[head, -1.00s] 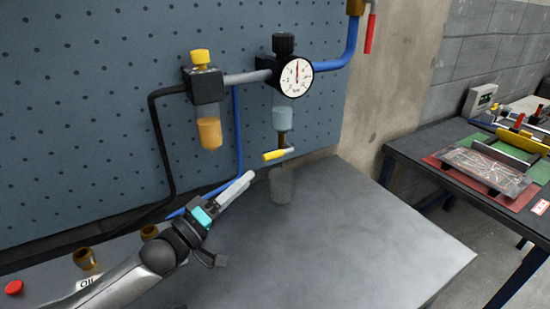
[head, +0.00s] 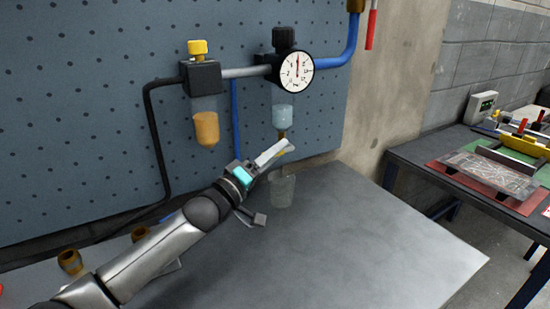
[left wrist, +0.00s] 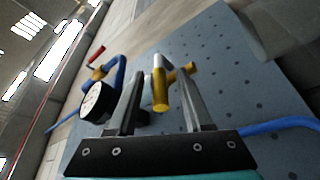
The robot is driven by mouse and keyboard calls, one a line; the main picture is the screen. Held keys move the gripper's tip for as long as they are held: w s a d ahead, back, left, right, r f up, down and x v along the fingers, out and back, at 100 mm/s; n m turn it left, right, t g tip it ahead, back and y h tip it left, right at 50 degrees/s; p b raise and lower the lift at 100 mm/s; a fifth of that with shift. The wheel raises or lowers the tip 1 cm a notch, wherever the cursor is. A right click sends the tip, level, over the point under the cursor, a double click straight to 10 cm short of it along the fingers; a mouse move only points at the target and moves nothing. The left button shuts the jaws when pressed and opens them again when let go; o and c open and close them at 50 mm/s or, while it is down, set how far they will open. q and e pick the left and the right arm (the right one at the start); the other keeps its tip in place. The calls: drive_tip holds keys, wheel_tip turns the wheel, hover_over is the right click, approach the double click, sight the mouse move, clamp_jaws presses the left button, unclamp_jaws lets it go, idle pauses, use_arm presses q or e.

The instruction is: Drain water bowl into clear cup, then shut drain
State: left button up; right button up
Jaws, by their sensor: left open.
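The clear water bowl (head: 282,112) hangs under the regulator with the round gauge (head: 297,70) and shows pale bluish water. The clear cup (head: 282,190) stands upright on the bench below it and looks empty. My left gripper (head: 284,148) is open at the drain under the bowl, and its fingers hide most of the drain handle. In the left wrist view, the yellow-ended drain handle (left wrist: 160,92) lies between the two open fingers (left wrist: 159,75), which do not appear closed on it. My right gripper is not in view.
An amber bowl (head: 206,128) hangs to the left on the same pipe. A blue hose (head: 340,55) runs up at the right. The metal bench top (head: 370,235) is clear to the right of the cup. Brass fittings (head: 70,262) stand at the left.

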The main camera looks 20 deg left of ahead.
use_arm(q)
drive_tip(key=shift+w, duration=0.1)
clamp_jaws()
idle(0.4)
idle(1.1)
